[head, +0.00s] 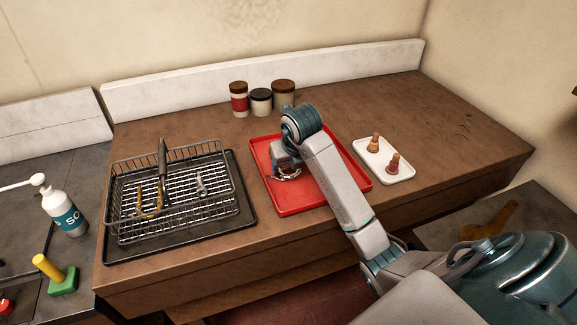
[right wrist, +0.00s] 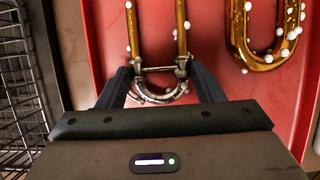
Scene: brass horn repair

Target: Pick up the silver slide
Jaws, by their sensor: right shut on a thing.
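The silver slide (head: 289,176) is over the left part of the red tray (head: 300,206). In the right wrist view the slide (right wrist: 160,97) is a U shape with a silver bow and crossbar at the near end and brass-coloured legs with white blobs. My right gripper (head: 284,168) reaches down over the tray and is shut on the slide. In the right wrist view its fingers (right wrist: 163,82) are on either side of the bow. I cannot tell whether the slide touches the tray. The arm hides part of the tray. My left gripper is not in view.
A brass U slide with white blobs (right wrist: 268,45) lies in the tray, right of the held one. A wire basket (head: 225,160) on a dark tray (head: 250,220) stands left. Several jars (head: 262,102) stand behind. A white dish (head: 405,172) is right.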

